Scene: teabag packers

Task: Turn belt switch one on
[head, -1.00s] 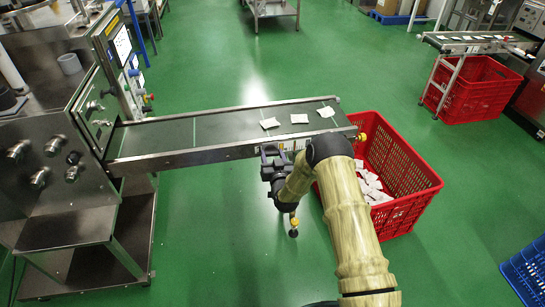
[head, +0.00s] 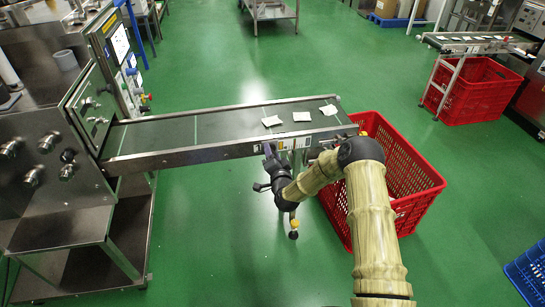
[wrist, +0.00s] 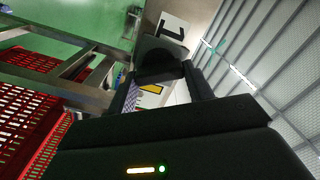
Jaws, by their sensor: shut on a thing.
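The near conveyor belt (head: 225,128) runs from the steel machine to above a red crate. My gripper (head: 268,153) is at the near side rail of this belt, below the three teabags. In the wrist view, my gripper (wrist: 160,66) reaches to a panel with a white label marked "1" (wrist: 172,26). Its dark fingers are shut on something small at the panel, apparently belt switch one. The switch itself is hidden by the fingers. A yellow warning label (wrist: 152,89) shows between the fingers. I cannot tell the switch's position.
Three teabags (head: 302,117) lie on the belt. The red crate (head: 420,205) stands beneath its right end, close to my arm. A second belt and crate (head: 475,92) stand at the back right. A blue crate (head: 527,270) is at the right edge. Green floor is clear in front.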

